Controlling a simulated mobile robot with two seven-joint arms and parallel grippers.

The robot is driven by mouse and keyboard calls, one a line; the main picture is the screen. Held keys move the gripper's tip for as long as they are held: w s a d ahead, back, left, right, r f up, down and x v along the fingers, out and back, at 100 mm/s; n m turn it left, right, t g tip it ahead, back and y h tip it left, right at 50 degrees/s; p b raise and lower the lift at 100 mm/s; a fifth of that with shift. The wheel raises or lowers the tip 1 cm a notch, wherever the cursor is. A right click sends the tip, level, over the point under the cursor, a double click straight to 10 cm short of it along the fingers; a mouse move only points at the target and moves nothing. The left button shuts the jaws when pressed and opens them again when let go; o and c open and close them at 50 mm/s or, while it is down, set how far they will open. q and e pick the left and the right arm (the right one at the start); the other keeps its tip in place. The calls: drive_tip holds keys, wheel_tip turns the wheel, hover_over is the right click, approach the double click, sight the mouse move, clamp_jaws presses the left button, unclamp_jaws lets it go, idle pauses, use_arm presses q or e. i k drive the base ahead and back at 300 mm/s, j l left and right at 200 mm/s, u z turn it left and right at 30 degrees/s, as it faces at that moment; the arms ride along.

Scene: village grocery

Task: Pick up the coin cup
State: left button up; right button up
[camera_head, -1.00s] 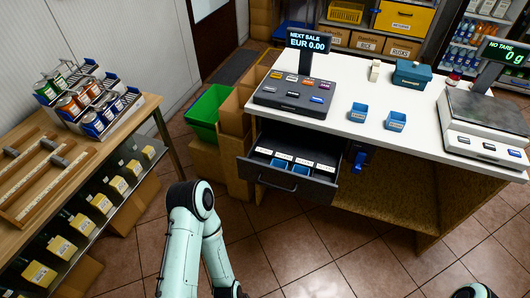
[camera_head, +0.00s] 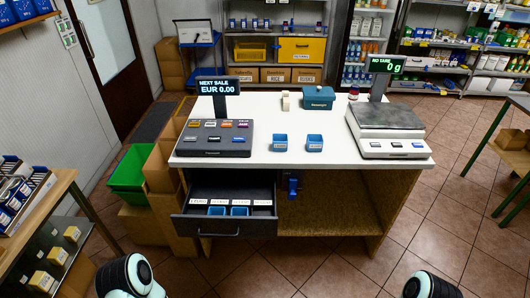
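Two small blue coin cups stand upright on the white counter (camera_head: 340,157), side by side: the left cup (camera_head: 280,142) and the right cup (camera_head: 315,143). Each has a pale label on its front, too small to read. The cash drawer (camera_head: 226,227) below the register is pulled open. Only rounded parts of my arms show at the bottom edge. Neither gripper is in view.
The register (camera_head: 214,138) stands at the counter's left and a scale (camera_head: 388,121) at its right. A blue box (camera_head: 319,98) and a small beige item (camera_head: 285,100) are behind the cups. A green crate (camera_head: 131,170) is left of the counter. Tiled floor in front is clear.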

sight(280, 143)
drive_tip(key=i+l+u, duration=0.1)
drive_tip(key=u, duration=1.05)
drive_tip(key=l+u, duration=0.9)
drive_tip(key=k+l+u, duration=0.15)
drive_tip(key=l, duration=0.4)
drive_tip(key=l+u, duration=0.15)
drive_tip(key=l, duration=0.35)
